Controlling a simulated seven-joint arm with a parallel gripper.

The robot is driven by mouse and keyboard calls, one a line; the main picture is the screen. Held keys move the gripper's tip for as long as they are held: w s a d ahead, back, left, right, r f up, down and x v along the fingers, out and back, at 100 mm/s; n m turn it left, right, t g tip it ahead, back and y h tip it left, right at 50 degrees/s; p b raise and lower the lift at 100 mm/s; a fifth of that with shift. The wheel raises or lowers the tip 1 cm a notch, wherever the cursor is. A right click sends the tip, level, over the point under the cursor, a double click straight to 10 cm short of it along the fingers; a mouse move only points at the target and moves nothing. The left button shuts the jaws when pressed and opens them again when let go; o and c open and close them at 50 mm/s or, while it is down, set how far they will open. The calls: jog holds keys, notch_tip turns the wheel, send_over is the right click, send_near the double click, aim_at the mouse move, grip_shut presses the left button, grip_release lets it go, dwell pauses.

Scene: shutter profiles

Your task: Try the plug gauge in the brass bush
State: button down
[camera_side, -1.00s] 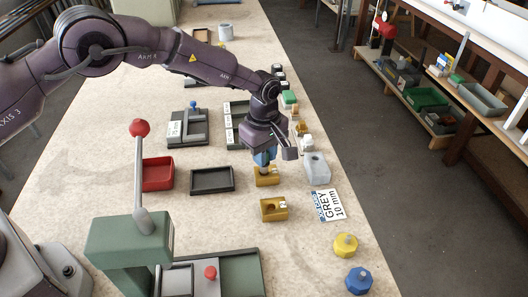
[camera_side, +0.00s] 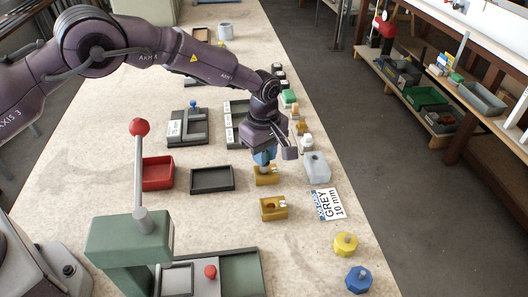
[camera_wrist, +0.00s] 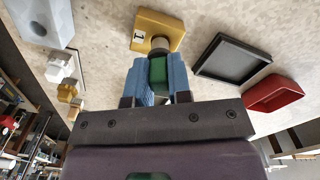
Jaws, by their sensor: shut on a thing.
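My gripper (camera_side: 264,160) points down over the farther of two brass blocks, its blue fingers shut on the plug gauge. In the wrist view, the gauge's green body (camera_wrist: 158,70) shows between the fingers (camera_wrist: 158,84). A short grey cylindrical part (camera_wrist: 160,45) meets the top of the brass bush (camera_wrist: 152,25), a block with a small marked tag. How deep the gauge sits, and its bore, are hidden. That bush also shows in the side view (camera_side: 266,178), upright on the bench. The nearer brass block (camera_side: 273,211), with a hole in it, stands apart.
A black tray (camera_side: 212,190) and red tray (camera_side: 158,187) lie left. A green lever press (camera_side: 130,240), yellow knob (camera_side: 345,244) and blue knob (camera_side: 358,280) are nearer.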

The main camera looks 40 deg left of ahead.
jog(key=shift+f, duration=1.1)
dwell(1.3)
dwell(0.7)
jog(key=shift+r, duration=3.45)
